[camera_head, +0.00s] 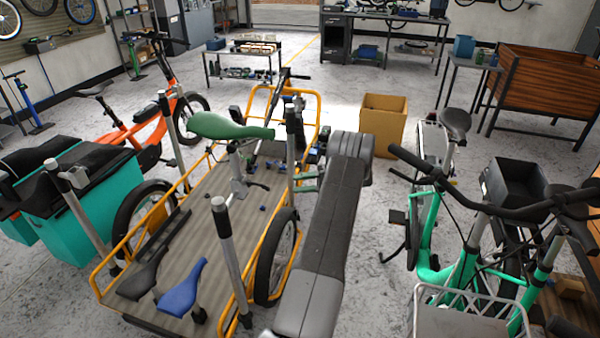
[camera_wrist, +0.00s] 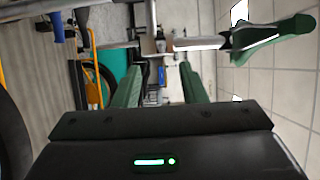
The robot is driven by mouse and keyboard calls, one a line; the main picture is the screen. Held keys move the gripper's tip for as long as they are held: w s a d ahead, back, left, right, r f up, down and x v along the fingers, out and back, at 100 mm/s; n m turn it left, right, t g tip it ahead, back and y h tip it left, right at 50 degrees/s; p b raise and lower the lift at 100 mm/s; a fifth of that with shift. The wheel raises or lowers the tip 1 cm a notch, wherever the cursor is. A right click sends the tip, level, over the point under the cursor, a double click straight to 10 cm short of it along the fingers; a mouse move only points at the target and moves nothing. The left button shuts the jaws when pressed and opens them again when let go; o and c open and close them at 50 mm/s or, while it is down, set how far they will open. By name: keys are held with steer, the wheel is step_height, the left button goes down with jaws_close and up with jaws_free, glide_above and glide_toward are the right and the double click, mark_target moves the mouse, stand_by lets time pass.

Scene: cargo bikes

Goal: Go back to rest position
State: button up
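My arm reaches out over the right side of an orange-framed cargo bed (camera_head: 205,195). My gripper (camera_head: 300,182) is small and partly hidden by the arm in the head view. In the wrist view my gripper (camera_wrist: 163,80) has its two green fingers well apart, with nothing visibly held between them. A green saddle (camera_head: 228,127) sits on a post above the bed, left of my gripper. The saddle also shows at the upper right of the wrist view (camera_wrist: 270,40).
A blue saddle (camera_head: 182,288) and a black saddle (camera_head: 140,275) lie on the bed's near end. Upright grey posts (camera_head: 228,245) stand around the bed. A green bike (camera_head: 430,225) stands right, a cardboard box (camera_head: 383,123) behind. Some floor between arm and green bike is clear.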

steer(key=shift+w+a+f+b, duration=0.1)
steer(key=shift+f+b, duration=0.1)
steer(key=shift+b, duration=0.7)
steer(key=a+b, duration=0.1)
steer(key=b, duration=0.4)
steer(key=a+b, duration=0.1)
steer(key=b, duration=0.4)
steer(key=shift+a+r+b, duration=0.1)
steer(key=shift+r+b, duration=0.1)
steer(key=shift+b, duration=0.25)
steer(key=shift+d+r+p, duration=0.3)
steer(key=shift+d+p, duration=0.1)
steer(key=shift+p, duration=1.75)
steer(key=d+p, duration=0.1)
steer(key=p, duration=0.8)
steer(key=shift+d, duration=0.3)
steer(key=f+b, duration=0.1)
steer(key=b, duration=0.2)
steer(key=shift+a+b, duration=0.2)
steer(key=shift+b, duration=0.15)
steer(key=a+b, duration=0.1)
steer(key=b, duration=0.5)
steer(key=shift+a+b, duration=0.15)
steer(key=shift+b, duration=0.2)
